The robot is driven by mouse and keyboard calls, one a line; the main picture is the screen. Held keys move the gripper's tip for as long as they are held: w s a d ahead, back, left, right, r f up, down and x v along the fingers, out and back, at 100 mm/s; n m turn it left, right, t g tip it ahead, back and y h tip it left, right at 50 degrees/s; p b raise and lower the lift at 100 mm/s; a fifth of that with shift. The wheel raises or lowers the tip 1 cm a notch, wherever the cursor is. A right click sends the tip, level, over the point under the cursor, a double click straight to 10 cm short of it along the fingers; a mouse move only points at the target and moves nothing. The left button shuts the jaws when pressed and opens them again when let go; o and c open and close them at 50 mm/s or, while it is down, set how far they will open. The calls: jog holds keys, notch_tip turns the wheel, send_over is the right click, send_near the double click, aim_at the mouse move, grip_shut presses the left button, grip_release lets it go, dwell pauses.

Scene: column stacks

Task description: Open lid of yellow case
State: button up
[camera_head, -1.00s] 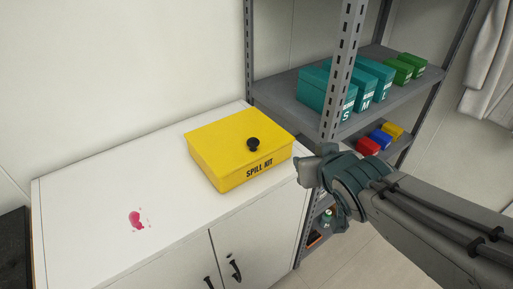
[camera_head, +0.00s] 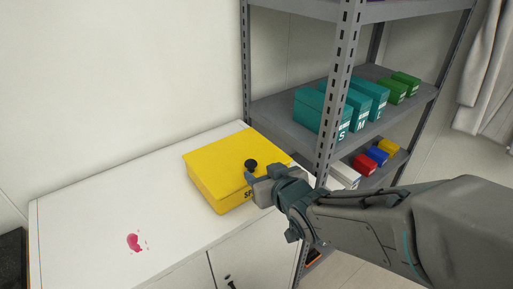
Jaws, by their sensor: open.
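The yellow case (camera_head: 215,165) sits on the white cabinet top with its lid closed. A black knob (camera_head: 251,164) stands on the lid near its front edge. The case's label is mostly hidden behind my gripper. My gripper (camera_head: 252,180) is open, at the front right of the case, with its fingertips close to the knob. I cannot tell whether a finger touches the knob.
A grey metal shelf (camera_head: 285,122) with teal boxes (camera_head: 318,109), green boxes (camera_head: 398,88) and small coloured bins (camera_head: 377,153) stands right of the case. Its upright post (camera_head: 335,105) is near my arm.

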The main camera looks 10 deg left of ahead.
aim_at(252, 164)
jog(key=shift+p+x, duration=0.7)
jog(key=shift+x, duration=3.7)
grip_shut()
